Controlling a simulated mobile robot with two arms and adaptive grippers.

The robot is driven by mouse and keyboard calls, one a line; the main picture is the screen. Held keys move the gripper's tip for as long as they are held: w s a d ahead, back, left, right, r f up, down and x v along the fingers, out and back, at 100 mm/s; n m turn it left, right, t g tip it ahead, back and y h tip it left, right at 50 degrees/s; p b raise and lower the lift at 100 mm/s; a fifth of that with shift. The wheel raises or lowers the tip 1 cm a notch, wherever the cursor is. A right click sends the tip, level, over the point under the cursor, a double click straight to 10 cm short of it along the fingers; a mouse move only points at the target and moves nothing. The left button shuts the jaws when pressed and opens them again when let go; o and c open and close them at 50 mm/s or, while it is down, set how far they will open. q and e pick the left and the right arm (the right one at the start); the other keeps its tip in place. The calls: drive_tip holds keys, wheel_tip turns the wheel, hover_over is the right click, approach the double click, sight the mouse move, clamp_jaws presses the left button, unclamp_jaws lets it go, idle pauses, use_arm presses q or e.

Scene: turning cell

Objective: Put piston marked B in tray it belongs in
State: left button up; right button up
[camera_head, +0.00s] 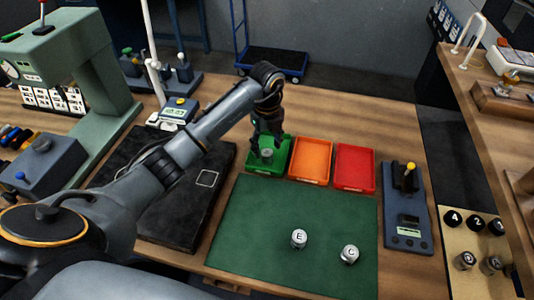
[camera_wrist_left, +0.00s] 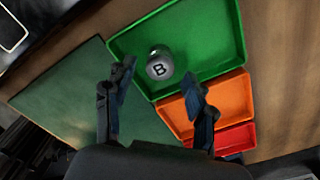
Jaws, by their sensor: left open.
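The piston marked B (camera_wrist_left: 160,65) stands in the green tray (camera_wrist_left: 215,35), its lettered top facing up, near one corner. In the head view the piston (camera_head: 267,156) shows below my left gripper (camera_head: 266,138), inside the green tray (camera_head: 282,160). My left gripper (camera_wrist_left: 158,78) is open, its fingers spread apart on either side of the piston in the wrist view; I see no clear contact. My right gripper is not in view.
The orange tray (camera_head: 310,171) and red tray (camera_head: 355,178) stand empty beside the green one. Pistons marked E (camera_head: 299,238) and C (camera_head: 349,254) stand on the green mat (camera_head: 260,225). A blue gauge device (camera_head: 407,225) stands at right.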

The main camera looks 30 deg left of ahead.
sight(267, 152)
use_arm(q)
wheel_tip(267, 152, up, 9)
drive_tip(key=shift+f+b, duration=0.2)
drive_tip(key=shift+b, duration=0.15)
drive_tip(key=shift+r, duration=0.1)
